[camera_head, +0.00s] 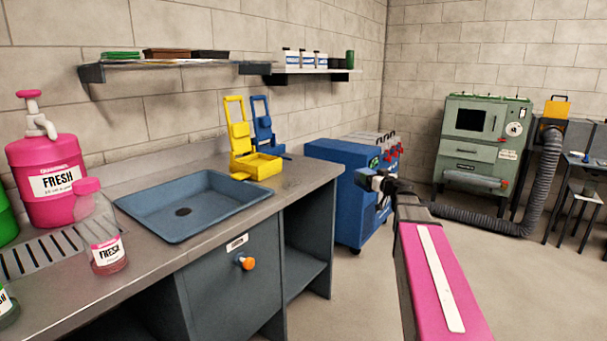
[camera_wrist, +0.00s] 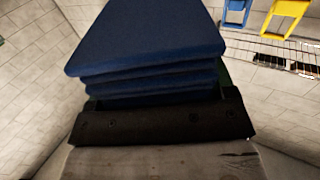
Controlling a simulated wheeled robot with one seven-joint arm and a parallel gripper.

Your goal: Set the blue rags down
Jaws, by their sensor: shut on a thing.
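The blue rags (camera_wrist: 150,45) are a stack of folded dark blue cloths in the wrist view, filling the upper middle. My gripper (camera_wrist: 165,118) shows there as a dark bar across the near end of the stack, and it is shut on the rags. In the head view my gripper (camera_head: 378,183) is at the end of my pink arm, in the air right of the counter's far end. The rags are too small to tell apart there against the blue cabinet behind. The underside of the stack is hidden.
The grey counter (camera_head: 140,190) has a blue-grey sink tray (camera_head: 190,204), a pink FRESH jug (camera_head: 48,180), a clear bottle (camera_head: 105,235) and yellow (camera_head: 252,160) and blue (camera_head: 264,128) stands. A blue wheeled cabinet (camera_head: 340,190) stands beyond. Counter space right of the sink is clear.

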